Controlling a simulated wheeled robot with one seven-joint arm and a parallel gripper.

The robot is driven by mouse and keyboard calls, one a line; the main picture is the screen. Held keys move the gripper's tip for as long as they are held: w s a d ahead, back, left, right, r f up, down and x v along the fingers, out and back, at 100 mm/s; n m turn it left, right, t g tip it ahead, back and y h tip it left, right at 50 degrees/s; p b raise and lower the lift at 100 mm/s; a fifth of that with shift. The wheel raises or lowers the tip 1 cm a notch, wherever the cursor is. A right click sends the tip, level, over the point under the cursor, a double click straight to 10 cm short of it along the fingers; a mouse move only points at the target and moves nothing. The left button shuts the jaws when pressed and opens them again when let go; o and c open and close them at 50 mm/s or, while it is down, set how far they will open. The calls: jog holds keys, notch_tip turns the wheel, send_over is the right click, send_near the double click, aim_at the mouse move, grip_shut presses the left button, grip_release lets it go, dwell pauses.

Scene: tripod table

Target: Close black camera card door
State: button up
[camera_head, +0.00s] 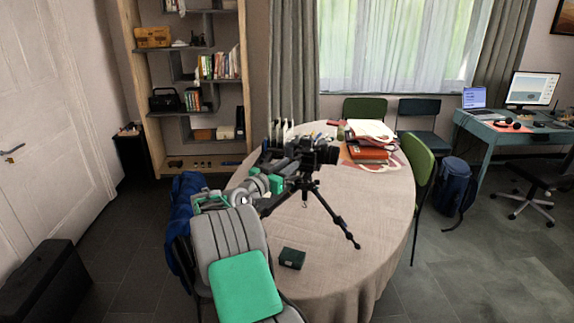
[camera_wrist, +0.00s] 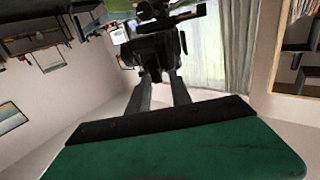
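The black camera (camera_head: 318,152) stands on a black tripod (camera_head: 338,218) on the round table. In the wrist view the camera (camera_wrist: 155,45) appears upside down, just beyond my fingertips. Its card door cannot be told apart from the dark body in either view. My gripper (camera_head: 279,160) is at the left side of the camera, level with its body. In the wrist view, my gripper (camera_wrist: 159,76) has its two dark fingers apart with a gap between them, and nothing clearly held. Whether a fingertip touches the camera cannot be told.
The round table (camera_head: 375,215) has a beige cloth. A small dark green box (camera_head: 292,258) lies near its front edge. Books and red items (camera_head: 368,150) lie behind the tripod. Green chairs (camera_head: 416,160) stand around it. The cloth right of the tripod is clear.

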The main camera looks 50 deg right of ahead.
jog(key=shift+c, duration=0.3)
grip_shut()
dwell(1.1)
